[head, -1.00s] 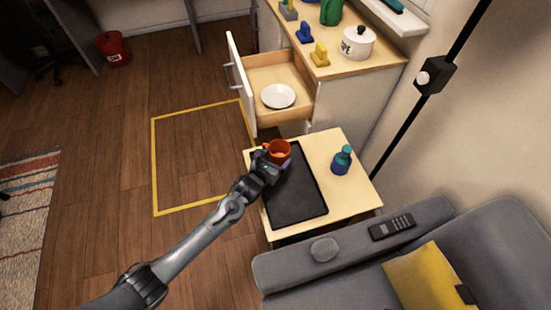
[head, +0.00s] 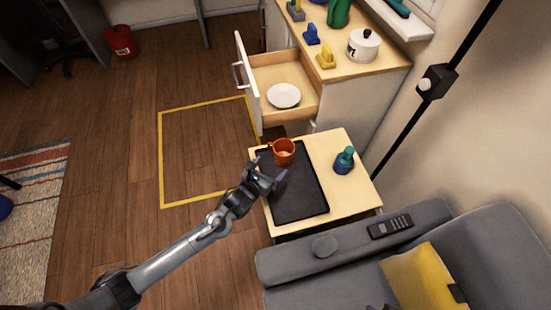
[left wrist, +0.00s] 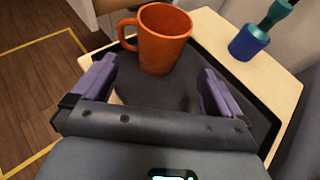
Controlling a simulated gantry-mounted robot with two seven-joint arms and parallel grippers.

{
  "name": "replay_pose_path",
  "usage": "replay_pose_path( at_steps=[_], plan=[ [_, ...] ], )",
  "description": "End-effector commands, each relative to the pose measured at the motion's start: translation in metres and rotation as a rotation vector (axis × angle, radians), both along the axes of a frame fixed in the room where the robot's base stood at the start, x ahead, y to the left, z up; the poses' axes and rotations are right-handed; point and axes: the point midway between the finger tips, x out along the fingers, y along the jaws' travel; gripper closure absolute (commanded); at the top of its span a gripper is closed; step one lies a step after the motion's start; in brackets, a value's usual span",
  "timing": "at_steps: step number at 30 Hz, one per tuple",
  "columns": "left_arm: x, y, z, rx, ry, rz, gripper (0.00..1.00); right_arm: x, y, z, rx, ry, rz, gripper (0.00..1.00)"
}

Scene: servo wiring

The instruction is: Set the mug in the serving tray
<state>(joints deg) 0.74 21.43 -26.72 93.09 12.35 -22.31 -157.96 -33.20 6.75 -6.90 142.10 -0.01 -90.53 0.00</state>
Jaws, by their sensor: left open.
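An orange mug (head: 284,151) stands upright on the far end of the black serving tray (head: 298,200), which lies on a small light-wood table. In the left wrist view the mug (left wrist: 162,40) stands just beyond the fingers, its handle pointing left. My left gripper (head: 270,170) is open and empty, near the tray's left edge and apart from the mug. Its two purple fingers spread wide in the left wrist view (left wrist: 158,88). My right gripper does not show.
A teal and blue bottle (head: 344,161) stands on the table (head: 345,195) right of the tray. Behind it, an open drawer (head: 270,75) holds a white plate (head: 284,96). A grey sofa (head: 300,262) with a remote (head: 390,226) is in front.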

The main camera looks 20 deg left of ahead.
Motion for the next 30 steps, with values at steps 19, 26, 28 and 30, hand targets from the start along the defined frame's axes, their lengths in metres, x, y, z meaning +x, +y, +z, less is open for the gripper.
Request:
replay_pose_path(
  at_steps=[19,26,28,30],
  plan=[
    [-0.059,-0.007,0.014,-0.311,0.13,0.157,0.0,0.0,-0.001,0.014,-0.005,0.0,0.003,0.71],
    [-0.112,-0.018,0.019,-0.912,0.37,0.578,0.0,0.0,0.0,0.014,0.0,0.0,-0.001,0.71],
    [-0.132,-0.018,0.023,-1.099,0.434,0.747,0.0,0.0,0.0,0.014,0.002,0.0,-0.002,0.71],
    [-0.152,-0.017,0.027,-1.274,0.483,0.932,0.0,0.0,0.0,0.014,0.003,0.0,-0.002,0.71]
  ],
)
